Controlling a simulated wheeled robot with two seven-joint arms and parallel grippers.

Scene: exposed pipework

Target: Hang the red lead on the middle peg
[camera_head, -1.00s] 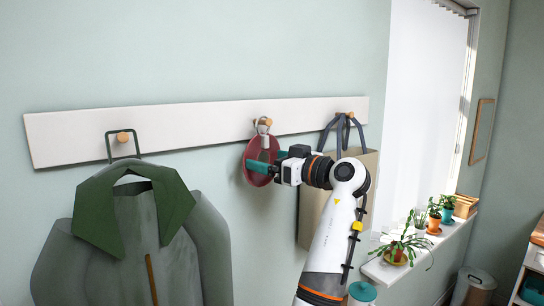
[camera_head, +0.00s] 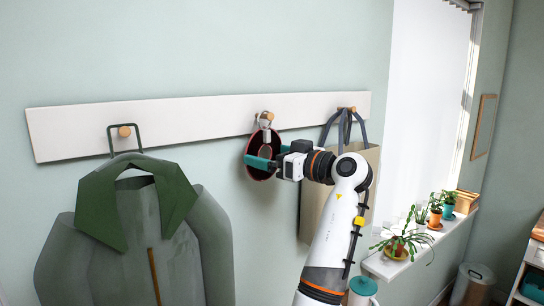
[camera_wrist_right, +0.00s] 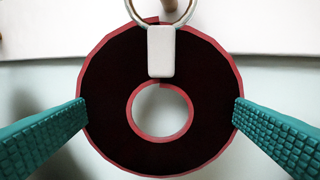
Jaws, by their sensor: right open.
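The red lead (camera_head: 256,173) is a coiled ring with red edges and a dark face. A white clip (camera_wrist_right: 161,51) and a metal ring (camera_wrist_right: 186,12) are at its top. In the head view it is at the middle peg (camera_head: 266,115), with the metal ring at the peg; the exact contact is too small to tell. My right gripper (camera_head: 265,156) is open, with its teal fingers on either side of the coil. In the right wrist view the fingers are close to the coil's left and right edges; I cannot tell whether they touch. My left gripper is out of view.
A white rail (camera_head: 190,123) carries the pegs. A green-collared coat (camera_head: 140,230) hangs on the left peg (camera_head: 124,132). A beige bag (camera_head: 313,205) hangs at the right, close behind my right arm. Potted plants (camera_head: 402,243) stand on the windowsill.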

